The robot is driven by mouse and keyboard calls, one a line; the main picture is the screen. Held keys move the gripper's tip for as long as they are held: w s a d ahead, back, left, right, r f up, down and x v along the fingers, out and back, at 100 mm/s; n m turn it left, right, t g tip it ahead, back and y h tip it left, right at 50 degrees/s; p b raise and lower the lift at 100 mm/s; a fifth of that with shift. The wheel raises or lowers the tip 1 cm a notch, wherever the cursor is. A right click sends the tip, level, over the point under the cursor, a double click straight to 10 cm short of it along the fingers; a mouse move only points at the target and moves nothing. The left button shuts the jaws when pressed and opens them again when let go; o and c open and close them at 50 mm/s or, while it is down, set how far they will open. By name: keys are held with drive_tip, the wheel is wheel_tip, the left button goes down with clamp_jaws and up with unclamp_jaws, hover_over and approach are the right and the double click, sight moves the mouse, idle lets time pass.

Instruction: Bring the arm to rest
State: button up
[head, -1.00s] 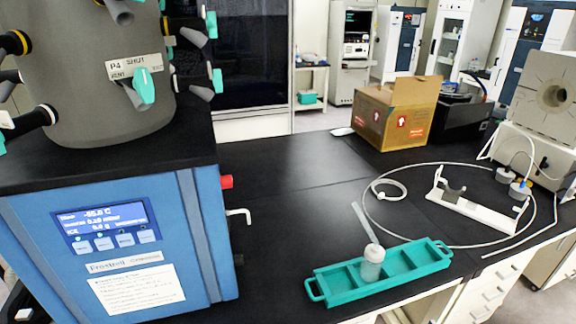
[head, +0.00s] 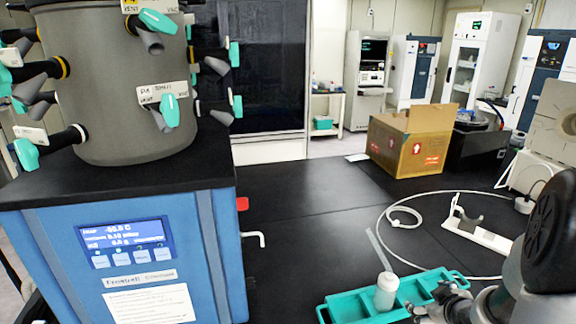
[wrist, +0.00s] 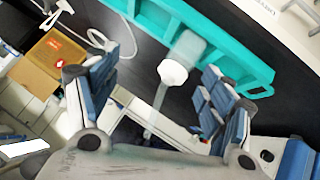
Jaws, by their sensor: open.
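My gripper (head: 438,302) is at the lower right of the head view, beside the teal rack (head: 340,310). In the wrist view the blue-padded fingers of my gripper (wrist: 167,58) are spread apart with nothing held. A white-capped translucent bottle (head: 386,292) stands upright in a compartment of the rack, just left of my gripper. The bottle (wrist: 173,72) also shows in the wrist view in the gap between the fingers, farther off, with the rack (wrist: 240,68) behind it.
The blue freeze dryer (head: 222,250) with its grey valved chamber (head: 110,90) stands at the left. A cardboard box (head: 412,140), a tubing loop (head: 385,205) and a white cradle (head: 485,236) lie on the black bench (head: 290,205). The bench middle is clear.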

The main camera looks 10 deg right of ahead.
drive_tip(key=s+a+r+m+g+h, duration=0.1)
drive_tip(key=s+a+r+m+g, duration=0.1)
drive_tip(key=a+r, duration=0.7)
drive_tip(key=s+a+r+g+y, duration=0.1)
drive_tip(key=s+a+r, duration=0.3)
drive_tip(key=s+a, duration=0.5)
drive_tip(key=s+a+r+m+g+y, duration=0.1)
drive_tip(key=s+a+r+y, duration=0.2)
drive_tip(key=s+a, duration=0.6)
drive_tip(key=shift+s+a+r, duration=0.15)
drive_tip(key=shift+a+r, duration=0.2)
drive_tip(key=shift+a, duration=0.85)
drive_tip(key=shift+c, duration=0.5)
